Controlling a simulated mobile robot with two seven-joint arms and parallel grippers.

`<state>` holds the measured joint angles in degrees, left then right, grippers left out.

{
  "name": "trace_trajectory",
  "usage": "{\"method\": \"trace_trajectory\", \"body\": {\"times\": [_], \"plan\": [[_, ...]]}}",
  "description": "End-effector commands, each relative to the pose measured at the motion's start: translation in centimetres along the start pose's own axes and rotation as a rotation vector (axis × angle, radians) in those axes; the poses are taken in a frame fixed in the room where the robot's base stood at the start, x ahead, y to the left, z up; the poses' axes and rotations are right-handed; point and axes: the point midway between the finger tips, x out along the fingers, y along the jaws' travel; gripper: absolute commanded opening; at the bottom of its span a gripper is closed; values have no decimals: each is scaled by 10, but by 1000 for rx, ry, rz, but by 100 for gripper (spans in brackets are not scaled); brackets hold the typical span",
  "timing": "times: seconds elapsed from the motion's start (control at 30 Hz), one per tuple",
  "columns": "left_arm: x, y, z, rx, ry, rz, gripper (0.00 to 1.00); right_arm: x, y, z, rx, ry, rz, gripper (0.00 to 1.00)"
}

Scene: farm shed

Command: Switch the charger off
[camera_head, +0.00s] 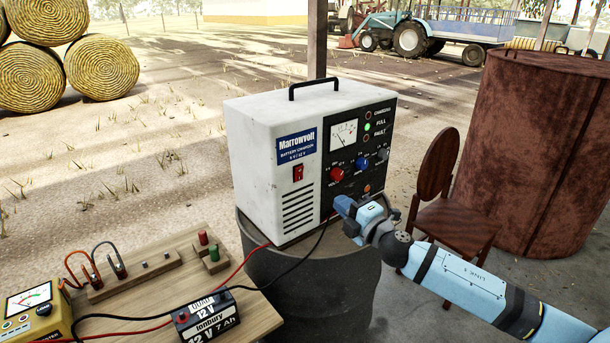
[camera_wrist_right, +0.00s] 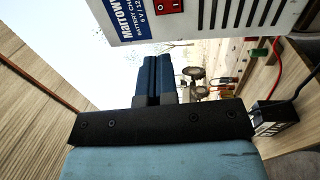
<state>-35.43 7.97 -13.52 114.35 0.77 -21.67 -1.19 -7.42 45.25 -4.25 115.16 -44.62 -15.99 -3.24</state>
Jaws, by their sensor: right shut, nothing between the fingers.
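The battery charger (camera_head: 270,150) is a white box with a black handle and a dark front panel, standing on a dark drum. Its red rocker switch (camera_head: 298,173) sits on the white side below the blue label; whether it is on or off is too small to tell. The switch also shows at the top edge of the wrist view (camera_wrist_right: 168,6). My right gripper (camera_head: 341,204) is shut and empty, near the panel's lower part, right of and lower than the switch. Its fingers (camera_wrist_right: 155,75) show closed together in the wrist view.
A wooden table (camera_head: 255,316) at lower left holds a 12 V battery (camera_head: 207,318), a yellow meter (camera_head: 38,314) and a terminal block. Red and black cables run to the charger. A chair (camera_head: 440,205) and a rusty barrel (camera_head: 535,150) stand at right.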

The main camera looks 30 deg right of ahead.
Motion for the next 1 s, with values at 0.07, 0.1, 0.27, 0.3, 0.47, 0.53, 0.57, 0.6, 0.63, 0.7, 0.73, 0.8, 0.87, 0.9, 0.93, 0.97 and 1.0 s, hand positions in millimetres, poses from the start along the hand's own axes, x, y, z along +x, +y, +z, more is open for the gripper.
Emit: {"method": "trace_trajectory", "body": {"times": [0.07,0.1,0.27,0.3,0.47,0.53,0.57,0.6,0.63,0.7,0.73,0.8,0.87,0.9,0.93,0.97,1.0], "plan": [[0,0,1,0,-3,0,43,0,0,0,1,0,0,0],[0,0,2,0,-4,0,43,2,0,0,1,0,0,0],[-1,-1,-1,1,-5,-1,43,14,2,0,1,-1,1,0],[-2,-1,-2,1,-5,-1,43,20,2,0,1,-1,1,0],[-6,-1,-10,2,-1,-2,43,47,3,0,1,-1,2,0],[-7,-1,-13,2,0,-2,43,60,3,0,2,-1,2,0],[-8,-1,-14,2,1,-2,43,66,3,0,2,-1,2,0],[-9,-1,-16,2,2,-2,43,73,3,0,3,-1,2,0],[-10,-1,-18,2,3,-2,43,79,3,0,3,-1,1,0],[-12,-1,-21,2,4,-3,43,92,3,0,3,-2,1,0],[-12,-1,-22,2,5,-3,43,97,3,0,3,-2,2,0],[-14,-1,-25,2,6,-3,43,109,3,0,3,-2,1,0],[-15,-1,-27,2,6,-3,43,118,2,0,2,-1,1,0],[-15,-1,-28,2,6,-3,43,123,2,0,2,-1,0,0],[-16,-1,-28,2,6,-3,43,126,2,0,3,-1,1,0],[-16,-1,-28,2,6,-2,43,129,1,0,3,-1,0,0],[-16,-1,-29,2,6,-2,43,132,0,0,3,-1,-1,0]]}}
